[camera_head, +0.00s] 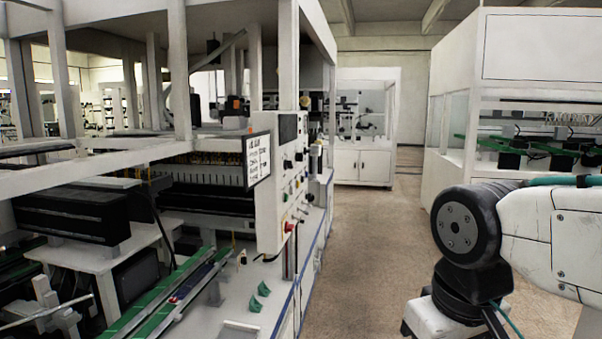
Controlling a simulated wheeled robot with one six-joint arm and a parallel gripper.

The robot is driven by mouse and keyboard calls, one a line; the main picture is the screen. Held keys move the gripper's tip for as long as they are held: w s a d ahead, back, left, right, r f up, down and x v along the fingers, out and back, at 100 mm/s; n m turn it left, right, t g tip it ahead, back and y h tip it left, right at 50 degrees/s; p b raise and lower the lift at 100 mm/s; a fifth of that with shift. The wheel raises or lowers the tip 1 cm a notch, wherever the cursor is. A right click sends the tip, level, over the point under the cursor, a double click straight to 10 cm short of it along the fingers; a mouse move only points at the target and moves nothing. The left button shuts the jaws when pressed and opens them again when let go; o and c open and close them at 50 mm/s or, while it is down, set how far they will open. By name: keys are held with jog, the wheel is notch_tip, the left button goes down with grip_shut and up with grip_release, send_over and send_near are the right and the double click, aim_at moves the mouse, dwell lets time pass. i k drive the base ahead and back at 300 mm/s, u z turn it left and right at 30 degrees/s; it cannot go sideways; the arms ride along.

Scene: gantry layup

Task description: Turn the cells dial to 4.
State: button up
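A white control panel (270,210) stands left of the middle, on the aisle side of a large white machine. Its face is seen at a steep angle. It carries a dark screen (288,128), several small black knobs (288,165) and small coloured buttons. I cannot tell which knob is the cells dial, and no label or setting can be read from here. My arm shows at the right, well apart from the panel. My gripper is out of view.
A sign with handwriting-like text (258,158) hangs beside the panel. A red knob (291,227) sits low on it. Green and grey rails (165,300) run at the lower left. The brown aisle floor (375,235) is open, with white cabinets (362,165) at its far end and a glazed machine (520,45) right.

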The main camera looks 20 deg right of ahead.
aim_at(299, 156)
jog(key=z, duration=0.3)
jog(key=k, duration=0.5)
jog(key=z, duration=1.15)
jog(key=i, duration=0.7)
jog(key=u, duration=0.6)
jog(key=i, duration=0.6)
jog(key=u, duration=0.65)
